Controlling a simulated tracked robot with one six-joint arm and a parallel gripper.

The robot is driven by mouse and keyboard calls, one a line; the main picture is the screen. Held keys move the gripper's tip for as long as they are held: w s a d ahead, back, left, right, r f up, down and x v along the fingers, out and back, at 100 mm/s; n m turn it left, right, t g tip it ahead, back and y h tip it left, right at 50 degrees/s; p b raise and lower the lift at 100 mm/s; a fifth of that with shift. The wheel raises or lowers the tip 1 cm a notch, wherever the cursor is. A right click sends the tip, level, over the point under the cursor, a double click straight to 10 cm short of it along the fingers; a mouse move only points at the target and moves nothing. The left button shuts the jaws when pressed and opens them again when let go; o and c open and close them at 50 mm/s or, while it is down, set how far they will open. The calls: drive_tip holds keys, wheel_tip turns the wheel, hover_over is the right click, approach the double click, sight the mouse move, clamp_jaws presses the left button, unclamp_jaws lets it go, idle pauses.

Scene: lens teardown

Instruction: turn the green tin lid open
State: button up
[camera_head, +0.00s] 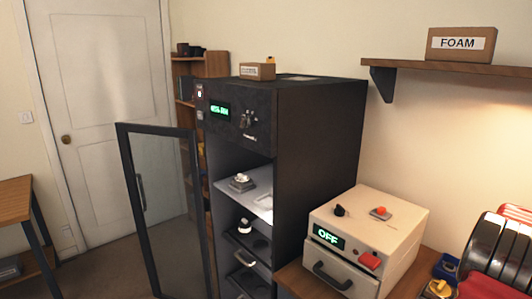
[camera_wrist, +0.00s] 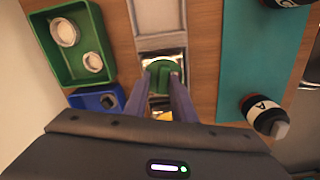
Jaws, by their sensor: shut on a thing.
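The green tin lid (camera_wrist: 161,73) is round and shows in the wrist view between the tips of my gripper (camera_wrist: 160,82). My gripper is shut on the lid, with one finger at its left side and one at its right. The lid sits over a shiny, squarish metallic surface (camera_wrist: 150,55). The tin's body under the lid is hidden. Neither the lid nor my gripper can be made out in the head view.
In the wrist view, a green tray (camera_wrist: 46,28) holding round pieces and a blue tray (camera_wrist: 82,101) lie left. A black bottle (camera_wrist: 262,115) stands right by a teal mat (camera_wrist: 235,50). The head view shows a dark cabinet (camera_head: 325,130) with its glass door (camera_head: 160,200) open.

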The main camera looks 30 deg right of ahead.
drive_tip(key=f+n, duration=0.1)
drive_tip(key=a+f+n, duration=0.1)
drive_tip(key=n, duration=0.1)
drive_tip(key=shift+f+n+y, duration=0.1)
drive_tip(key=shift+n+y, duration=0.2)
drive_tip(key=o, duration=0.5)
drive_tip(key=shift+s, duration=0.1)
drive_tip(key=shift+d+r, duration=0.2)
drive_tip(key=shift+r, duration=4.05)
